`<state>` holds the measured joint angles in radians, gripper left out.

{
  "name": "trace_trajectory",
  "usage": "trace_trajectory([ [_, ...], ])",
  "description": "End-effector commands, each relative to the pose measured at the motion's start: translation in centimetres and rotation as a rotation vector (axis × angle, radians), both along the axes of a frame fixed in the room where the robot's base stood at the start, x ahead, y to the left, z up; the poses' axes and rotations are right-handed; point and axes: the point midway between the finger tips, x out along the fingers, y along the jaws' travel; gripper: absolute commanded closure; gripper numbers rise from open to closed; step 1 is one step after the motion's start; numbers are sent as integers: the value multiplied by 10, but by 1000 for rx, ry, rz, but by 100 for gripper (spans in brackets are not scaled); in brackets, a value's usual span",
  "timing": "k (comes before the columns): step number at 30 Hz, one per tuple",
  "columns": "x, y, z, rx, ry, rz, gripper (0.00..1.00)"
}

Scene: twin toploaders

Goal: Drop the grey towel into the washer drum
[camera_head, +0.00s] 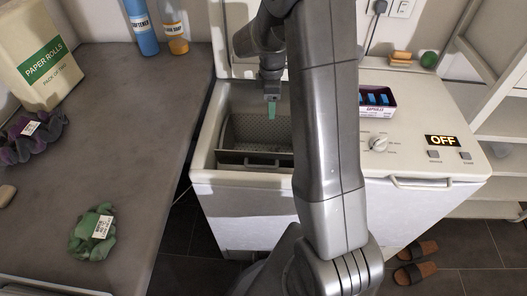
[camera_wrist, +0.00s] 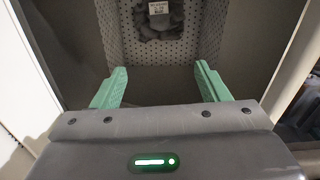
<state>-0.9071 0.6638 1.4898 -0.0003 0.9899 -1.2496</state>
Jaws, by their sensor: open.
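The washer (camera_head: 245,205) stands with its top open, and its drum (camera_head: 255,132) shows as a perforated metal basket. In the wrist view a grey crumpled cloth with a white tag, the grey towel (camera_wrist: 158,22), lies inside the perforated drum (camera_wrist: 190,50). My gripper (camera_head: 271,112) hangs over the drum opening. In the wrist view its two green fingers (camera_wrist: 160,88) are spread wide apart with nothing between them, and the towel is beyond them, apart from the fingertips. The head view does not show the towel.
A green cloth (camera_head: 92,234) and a purple-grey cloth (camera_head: 32,138) lie on the left counter (camera_head: 140,150). Paper rolls (camera_head: 38,55), a softener bottle (camera_head: 141,27) and a second bottle (camera_head: 174,28) stand at its back. A capsule box (camera_head: 377,100) sits on the machine top, right of my arm.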

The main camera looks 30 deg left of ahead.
Motion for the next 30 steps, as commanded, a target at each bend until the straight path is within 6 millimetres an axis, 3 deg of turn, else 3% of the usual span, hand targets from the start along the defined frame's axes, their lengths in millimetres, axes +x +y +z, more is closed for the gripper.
trace_trajectory([
  [12,1,1,91,5,-4,0,32],
  [16,1,1,112,4,-3,0,32],
  [22,0,0,128,2,-1,0,32],
  [30,0,0,129,1,-2,0,32],
])
